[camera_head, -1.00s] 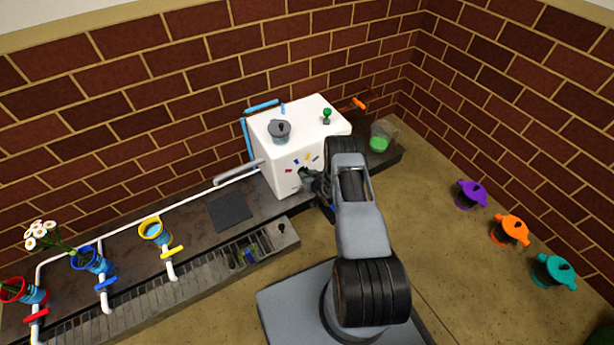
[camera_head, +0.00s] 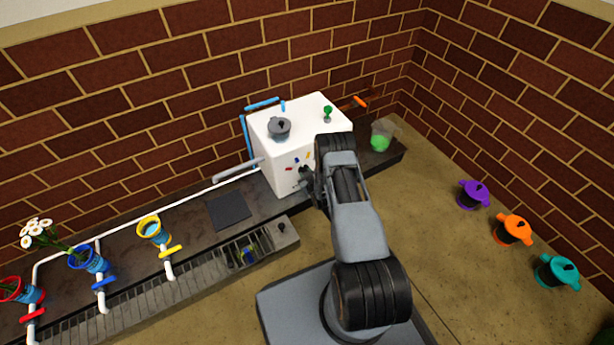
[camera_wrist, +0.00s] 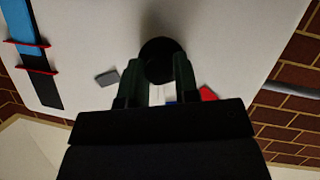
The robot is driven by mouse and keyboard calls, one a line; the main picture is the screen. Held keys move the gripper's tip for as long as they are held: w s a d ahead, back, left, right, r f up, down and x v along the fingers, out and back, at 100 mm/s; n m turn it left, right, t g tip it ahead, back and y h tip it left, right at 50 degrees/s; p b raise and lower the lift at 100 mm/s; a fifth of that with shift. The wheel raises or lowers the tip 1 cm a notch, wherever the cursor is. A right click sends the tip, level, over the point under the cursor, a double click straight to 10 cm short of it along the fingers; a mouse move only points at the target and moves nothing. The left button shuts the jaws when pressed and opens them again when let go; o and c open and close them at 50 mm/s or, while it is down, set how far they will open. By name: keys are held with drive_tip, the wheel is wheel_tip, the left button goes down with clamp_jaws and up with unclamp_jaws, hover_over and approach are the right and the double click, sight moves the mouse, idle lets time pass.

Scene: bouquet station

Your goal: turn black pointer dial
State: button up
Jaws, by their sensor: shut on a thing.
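The black pointer dial (camera_wrist: 159,58) is on the front face of the white box (camera_head: 279,170). In the wrist view it shows as a dark round shape between the fingertips of my gripper (camera_wrist: 160,72). My gripper is shut on the dial, with one finger on each side. In the head view my arm and gripper hide most of the dial. Coloured marks sit around it on the face; a grey mark (camera_wrist: 107,78) and a red mark (camera_wrist: 208,93) show in the wrist view. The dial's pointing direction cannot be told.
A grey lidded pot (camera_head: 279,129) and a green knob (camera_head: 327,113) are on the box top. A clear container with green contents (camera_head: 381,140) stands right of the box. Pipes with coloured valves and flower cups line the counter at left. Purple, orange and teal lidded pots stand at right.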

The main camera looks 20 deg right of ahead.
drive_tip(key=shift+w+a+r+n+t+h+b, duration=0.2)
drive_tip(key=shift+w+n+t+h+b, duration=0.15)
drive_tip(key=shift+n, duration=0.35)
drive_tip(key=shift+s, duration=0.1)
drive_tip(key=o, duration=0.9)
drive_tip(key=shift+f, duration=0.1)
drive_tip(key=shift+s, duration=0.1)
drive_tip(key=p+v, duration=0.5)
drive_tip(key=v, duration=0.8)
drive_tip(key=shift+s+a+r, duration=0.1)
drive_tip(key=shift+s+r, duration=0.15)
